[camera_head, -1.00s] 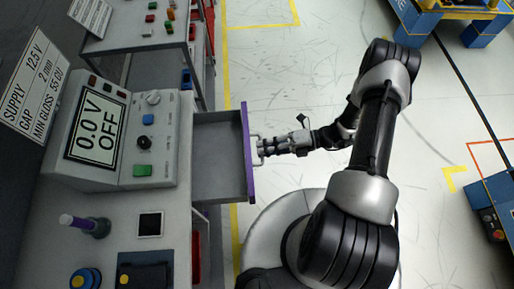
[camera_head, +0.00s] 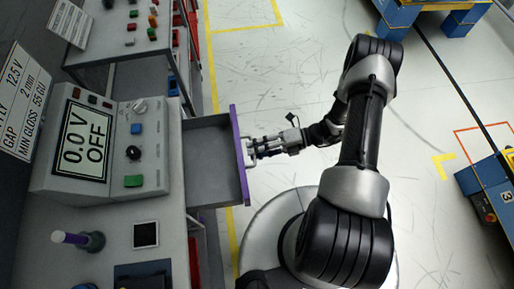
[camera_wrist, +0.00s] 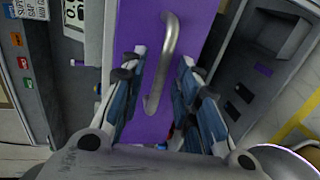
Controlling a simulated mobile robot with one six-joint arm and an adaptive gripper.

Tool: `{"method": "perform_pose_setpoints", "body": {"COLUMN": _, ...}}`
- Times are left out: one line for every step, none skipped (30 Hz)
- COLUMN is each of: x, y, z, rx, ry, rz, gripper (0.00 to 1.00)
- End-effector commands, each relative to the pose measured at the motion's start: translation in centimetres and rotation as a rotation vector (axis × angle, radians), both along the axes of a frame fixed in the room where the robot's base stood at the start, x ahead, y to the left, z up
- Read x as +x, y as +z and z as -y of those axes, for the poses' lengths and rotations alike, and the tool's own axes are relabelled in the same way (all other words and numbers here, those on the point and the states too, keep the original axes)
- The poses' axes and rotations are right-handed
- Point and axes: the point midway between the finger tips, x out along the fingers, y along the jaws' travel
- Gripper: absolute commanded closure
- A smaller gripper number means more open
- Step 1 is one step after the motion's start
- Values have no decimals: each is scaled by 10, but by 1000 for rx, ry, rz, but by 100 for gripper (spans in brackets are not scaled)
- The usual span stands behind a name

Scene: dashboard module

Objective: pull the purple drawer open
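The drawer with the purple front (camera_head: 239,165) stands pulled out from the bench, its grey inside (camera_head: 207,160) empty in the head view. Its purple front also fills the middle of the wrist view (camera_wrist: 140,25). A silver bar handle (camera_wrist: 168,50) is fixed to that front. My gripper (camera_head: 254,148) is at the handle, outside the drawer front. In the wrist view my gripper's fingers (camera_wrist: 160,78) stand apart on both sides of the handle, with purple showing between each finger and the bar. The gripper is open.
A grey console (camera_head: 110,155) reading "0.0 V OFF" sits on the bench left of the drawer. A purple-handled peg (camera_head: 75,239) and a dark square panel (camera_head: 146,234) are nearer. A blue-legged table (camera_head: 410,15) stands far right.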

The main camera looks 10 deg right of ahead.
Motion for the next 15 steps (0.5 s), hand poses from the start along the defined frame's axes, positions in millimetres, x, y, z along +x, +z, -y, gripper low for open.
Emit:
{"method": "perform_pose_setpoints", "body": {"x": 0, "y": 0, "z": 2, "rx": 0, "ry": -2, "rz": 0, "gripper": 71}}
{"method": "perform_pose_setpoints", "body": {"x": 0, "y": 1, "z": 4, "rx": 0, "ry": -3, "rz": 1, "gripper": 71}}
{"method": "perform_pose_setpoints", "body": {"x": 1, "y": 2, "z": 8, "rx": 0, "ry": -4, "rz": 2, "gripper": 71}}
{"method": "perform_pose_setpoints", "body": {"x": 0, "y": 2, "z": 12, "rx": -1, "ry": -4, "rz": 2, "gripper": 71}}
{"method": "perform_pose_setpoints", "body": {"x": 0, "y": 3, "z": 16, "rx": -1, "ry": -4, "rz": 3, "gripper": 71}}
{"method": "perform_pose_setpoints", "body": {"x": 0, "y": 5, "z": 23, "rx": -1, "ry": -5, "rz": 3, "gripper": 71}}
{"method": "perform_pose_setpoints", "body": {"x": -1, "y": 6, "z": 29, "rx": -1, "ry": -4, "rz": 3, "gripper": 71}}
{"method": "perform_pose_setpoints", "body": {"x": -1, "y": 7, "z": 35, "rx": -1, "ry": -6, "rz": 3, "gripper": 71}}
{"method": "perform_pose_setpoints", "body": {"x": -2, "y": 9, "z": 44, "rx": -2, "ry": -5, "rz": 4, "gripper": 71}}
{"method": "perform_pose_setpoints", "body": {"x": -3, "y": 10, "z": 51, "rx": -2, "ry": -6, "rz": 4, "gripper": 71}}
{"method": "perform_pose_setpoints", "body": {"x": -3, "y": 12, "z": 57, "rx": -1, "ry": -5, "rz": 3, "gripper": 71}}
{"method": "perform_pose_setpoints", "body": {"x": -4, "y": 14, "z": 66, "rx": -2, "ry": -5, "rz": 4, "gripper": 71}}
{"method": "perform_pose_setpoints", "body": {"x": -5, "y": 15, "z": 72, "rx": -2, "ry": -5, "rz": 4, "gripper": 71}}
{"method": "perform_pose_setpoints", "body": {"x": -5, "y": 16, "z": 78, "rx": -2, "ry": -4, "rz": 3, "gripper": 71}}
{"method": "perform_pose_setpoints", "body": {"x": -6, "y": 18, "z": 86, "rx": -2, "ry": -4, "rz": 4, "gripper": 71}}
